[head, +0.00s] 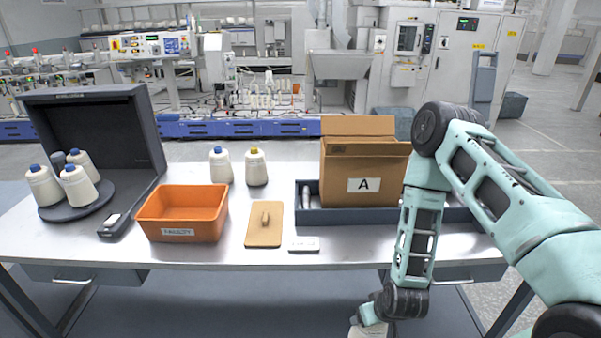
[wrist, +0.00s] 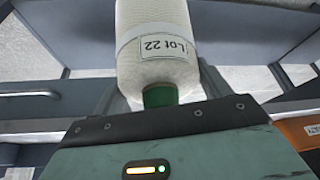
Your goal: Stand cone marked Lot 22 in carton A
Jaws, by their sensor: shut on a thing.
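The cone marked Lot 22 (wrist: 155,60) is cream with a green tip and a printed label band, seen close up in the wrist view. My gripper (wrist: 160,100) is shut on its green tip. In the head view my gripper (head: 370,318) is low, in front of the table's near edge, with only part of the pale cone (head: 362,332) showing at the bottom edge. Carton A (head: 385,165) is a brown box with its top flaps raised and an "A" label, standing in a dark blue tray (head: 318,215) at the table's right. Its inside floor is hidden.
An orange bin (head: 165,218), a tan board with a knob (head: 256,232) and a small pale plate (head: 304,244) lie left of the tray. Two cones, blue-tipped (head: 221,168) and yellow-tipped (head: 256,170), stand behind. A dark open case (head: 100,130) with several cones stands far left.

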